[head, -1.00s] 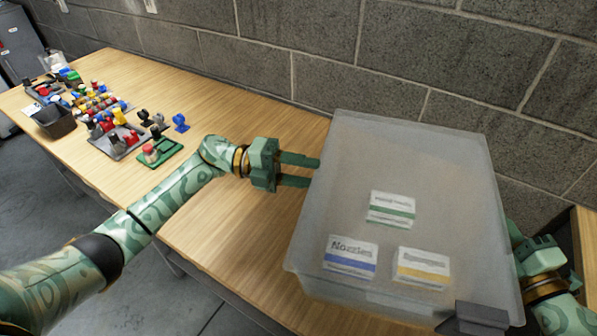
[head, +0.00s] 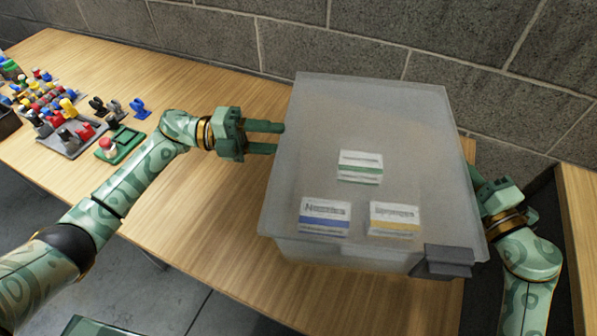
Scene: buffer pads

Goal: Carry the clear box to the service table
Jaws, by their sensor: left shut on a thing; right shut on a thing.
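The clear box (head: 405,125) is a large, frosted see-through container with a lid and a dark grey latch (head: 444,262) at its front right. Boxes with green, blue and yellow bands show through it. My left gripper (head: 281,138) is shut on the box's left side. My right gripper (head: 474,180) is shut at its right side, its fingertips partly hidden by the box. The box is over the right end of a long wooden table (head: 215,215). I cannot tell whether its underside touches the table. I cannot tell which table is the service table.
A second wooden surface (head: 581,215) shows at the right edge, past a dark gap. A block wall (head: 390,35) runs close behind. Colourful small parts on trays (head: 72,138) and a green pad with a red knob (head: 121,146) stand at the left. The table's middle is clear.

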